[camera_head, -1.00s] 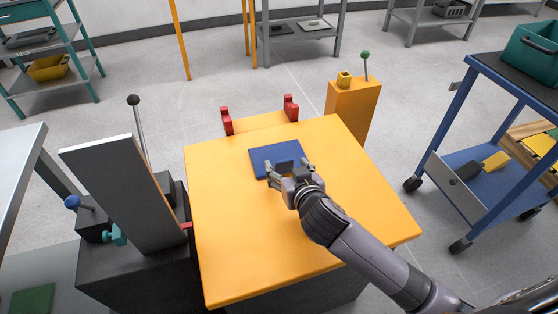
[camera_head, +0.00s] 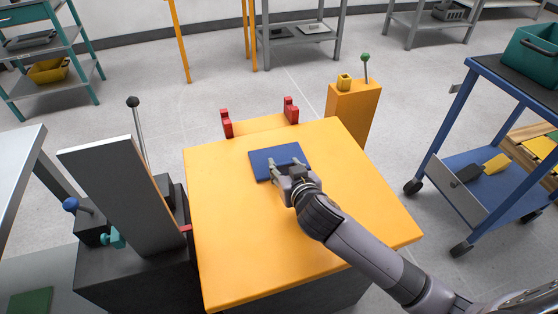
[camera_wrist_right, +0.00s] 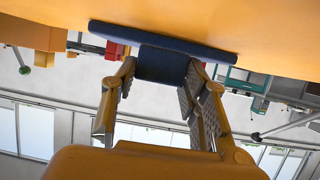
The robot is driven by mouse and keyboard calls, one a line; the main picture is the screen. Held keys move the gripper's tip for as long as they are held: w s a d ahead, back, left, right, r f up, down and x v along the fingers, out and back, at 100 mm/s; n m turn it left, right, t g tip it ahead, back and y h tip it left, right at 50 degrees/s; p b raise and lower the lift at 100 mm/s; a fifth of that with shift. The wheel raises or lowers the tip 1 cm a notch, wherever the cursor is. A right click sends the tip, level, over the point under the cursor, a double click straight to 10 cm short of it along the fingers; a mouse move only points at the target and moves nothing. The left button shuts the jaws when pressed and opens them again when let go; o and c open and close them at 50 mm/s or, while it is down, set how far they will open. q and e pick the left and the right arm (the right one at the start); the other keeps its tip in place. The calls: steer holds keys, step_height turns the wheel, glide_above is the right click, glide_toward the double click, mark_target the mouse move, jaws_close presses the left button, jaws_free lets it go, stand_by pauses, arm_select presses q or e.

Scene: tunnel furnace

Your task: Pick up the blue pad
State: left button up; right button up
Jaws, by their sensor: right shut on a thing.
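The blue pad (camera_head: 268,160) is a flat, dark blue square on the orange tabletop (camera_head: 230,240), near its far edge. In the right wrist view the pad (camera_wrist_right: 165,38) appears at the top with a raised block on it. My right gripper (camera_head: 286,166) is over the pad's near part. In the wrist view its two fingers (camera_wrist_right: 161,68) are shut on the block, one on each side. The pad lies at the tabletop; any gap under it cannot be told. The gripper hides part of the pad in the head view. My left gripper is out of view.
A dark grey machine with a slanted panel (camera_head: 120,195) and levers stands left of the table. Red brackets (camera_head: 291,110) stand beyond the far edge. An orange post (camera_head: 353,108) with a green-knobbed lever is behind right. A blue cart (camera_head: 480,180) stands right. Most of the tabletop is clear.

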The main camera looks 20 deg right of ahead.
steer(key=c, duration=0.3)
